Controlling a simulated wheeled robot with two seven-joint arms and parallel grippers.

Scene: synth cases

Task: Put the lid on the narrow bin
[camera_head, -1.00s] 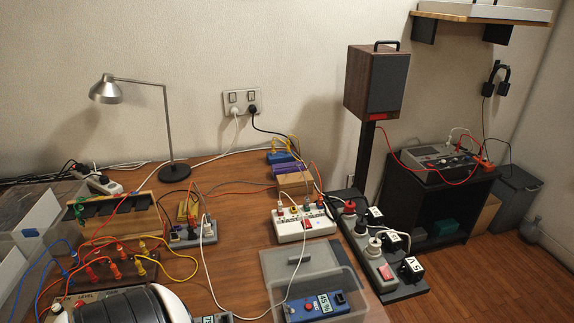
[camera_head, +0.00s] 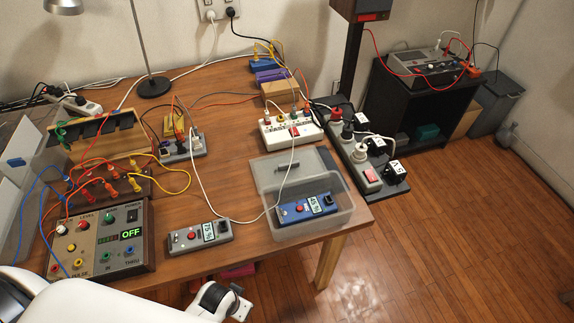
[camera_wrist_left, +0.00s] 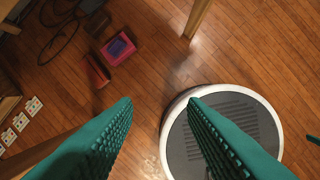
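A clear plastic tub (camera_head: 343,222) stands at the table's front right corner. A blue device with a small display (camera_head: 309,208) lies inside it. A flat grey lid (camera_head: 265,177) with a dark handle lies just behind the tub, partly seen through its wall. A tall dark grey bin (camera_head: 497,108) stands on the floor at the far right; I cannot tell whether its top is a separate lid. My left gripper (camera_wrist_left: 160,100) is open and empty in the left wrist view, with its green fingers above the floor. My right gripper is not in view.
A grey meter (camera_head: 200,236) lies left of the tub. A white cable (camera_head: 228,215) loops beside the tub and over the lid. A control box (camera_head: 100,245) with leads fills the front left. A dark power strip (camera_head: 365,160) stands behind right. A round grey-topped base (camera_wrist_left: 225,130) is below.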

